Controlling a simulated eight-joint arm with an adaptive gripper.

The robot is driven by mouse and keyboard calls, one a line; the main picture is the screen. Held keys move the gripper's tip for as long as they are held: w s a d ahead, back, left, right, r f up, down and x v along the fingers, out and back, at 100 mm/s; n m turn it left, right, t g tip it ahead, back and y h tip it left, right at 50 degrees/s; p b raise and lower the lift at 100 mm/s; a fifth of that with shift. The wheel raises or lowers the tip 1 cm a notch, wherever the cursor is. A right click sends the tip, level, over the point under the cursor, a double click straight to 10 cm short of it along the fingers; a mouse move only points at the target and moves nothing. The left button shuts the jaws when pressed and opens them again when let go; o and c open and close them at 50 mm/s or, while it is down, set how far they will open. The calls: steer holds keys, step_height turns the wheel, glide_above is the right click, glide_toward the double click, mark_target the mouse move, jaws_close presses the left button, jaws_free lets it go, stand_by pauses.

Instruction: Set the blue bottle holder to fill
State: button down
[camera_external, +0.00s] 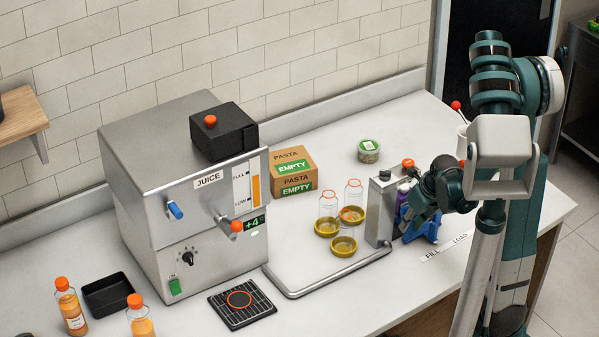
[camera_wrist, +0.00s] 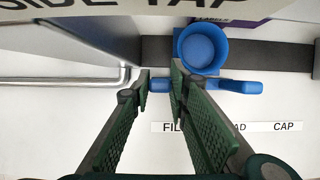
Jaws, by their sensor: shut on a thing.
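The blue bottle holder (camera_external: 427,229) stands at the right end of the filling station, beside the grey metal post (camera_external: 380,210). In the wrist view it has a round cup (camera_wrist: 200,50) that looks empty, with a blue bar below it. My gripper (camera_wrist: 160,86) is shut on the left part of that bar, with a finger on each side. In the external view my gripper (camera_external: 408,212) is at the holder and partly hides it. The counter labels FILL (camera_wrist: 172,127), LOAD and CAP run left to right; the cup is above the space between FILL and LOAD.
A steel pipe (camera_external: 330,280) runs from the juice machine (camera_external: 185,200) to the post. A dark rail (camera_wrist: 270,54) runs behind the holder. The counter front right is clear.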

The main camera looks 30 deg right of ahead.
steer(key=shift+a, duration=1.9)
steer(key=c, duration=2.2)
jaws_free()
steer(key=shift+a, duration=0.15)
steer(key=shift+c, duration=0.2)
steer(key=shift+o, duration=0.2)
steer(key=shift+r, duration=0.2)
steer(key=v, duration=1.1)
steer(key=shift+s+r, duration=0.25)
